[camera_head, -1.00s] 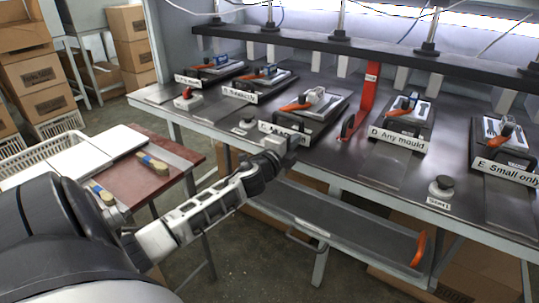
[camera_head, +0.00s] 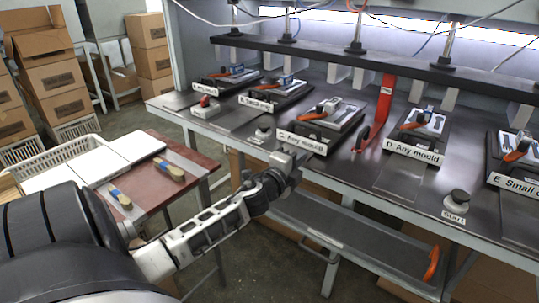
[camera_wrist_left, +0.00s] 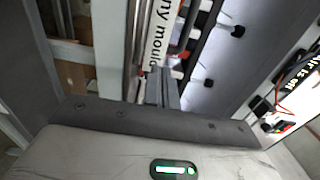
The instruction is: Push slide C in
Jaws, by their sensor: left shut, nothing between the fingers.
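Slide C is a dark tray with a white front label reading "C Any mould" (camera_head: 302,140). An orange-handled mould part (camera_head: 314,113) sits on it. It stands on the metal bench, third from the left. My left gripper (camera_head: 288,157) is shut and empty, just in front of and below the label, near the bench's front edge. In the left wrist view the closed fingers (camera_wrist_left: 162,88) point at the lower end of the label (camera_wrist_left: 162,30). I cannot tell whether they touch it. My right gripper is not in view.
Slide D (camera_head: 414,150) stands to the right and slide B (camera_head: 258,101) to the left. A red upright (camera_head: 384,100) stands between C and D. A round button (camera_head: 262,131) is left of C, and a "Start" button (camera_head: 457,200) is at the right. A dark beam (camera_head: 350,50) spans above.

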